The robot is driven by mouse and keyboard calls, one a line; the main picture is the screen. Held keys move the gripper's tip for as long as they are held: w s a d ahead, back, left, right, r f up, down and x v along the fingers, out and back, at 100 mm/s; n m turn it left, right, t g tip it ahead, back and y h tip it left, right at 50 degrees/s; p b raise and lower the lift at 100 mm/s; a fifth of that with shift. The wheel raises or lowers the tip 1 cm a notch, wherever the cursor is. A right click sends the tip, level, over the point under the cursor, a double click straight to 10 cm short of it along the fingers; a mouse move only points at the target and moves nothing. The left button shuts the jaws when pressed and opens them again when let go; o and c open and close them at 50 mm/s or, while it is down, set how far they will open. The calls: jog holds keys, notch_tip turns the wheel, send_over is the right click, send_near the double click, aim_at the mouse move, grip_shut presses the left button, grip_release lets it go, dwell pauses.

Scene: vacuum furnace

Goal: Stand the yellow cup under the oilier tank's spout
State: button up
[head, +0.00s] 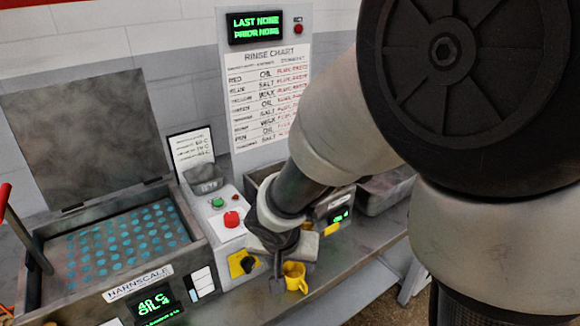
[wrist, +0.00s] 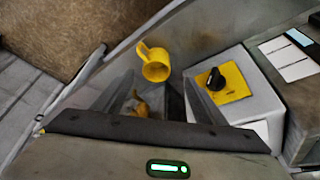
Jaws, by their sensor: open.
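The yellow cup (head: 294,277) stands on the bench beside the lower end of my gripper (head: 277,280). In the wrist view the cup (wrist: 155,68) is beyond the fingertips, its handle towards the upper left. My gripper (wrist: 158,100) is open, and the cup is not clearly between its fingers. The left tank (head: 170,265) is labelled Harnscale, and its display (head: 155,304) seems to read 40 C, OIL 4. A second tank's display (head: 339,215) is lit green but too small to read. I cannot make out either spout.
A yellow plate with a black knob (head: 243,263) sits on the control box; it also shows in the wrist view (wrist: 217,82). Green and red buttons (head: 231,219) are above it. A rinse chart (head: 268,95) hangs behind. A grey bin (head: 385,190) stands right. The bench's front edge is close.

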aim_at(293, 271)
jog(key=x, duration=0.4)
jog(key=shift+d+b+x, duration=0.15)
jog(key=shift+b+x, duration=0.2)
jog(key=shift+x, duration=0.95)
jog(key=shift+d+b+x, duration=0.2)
jog(key=shift+b+x, duration=0.15)
jog(key=shift+x, duration=1)
jog(key=shift+r, duration=0.1)
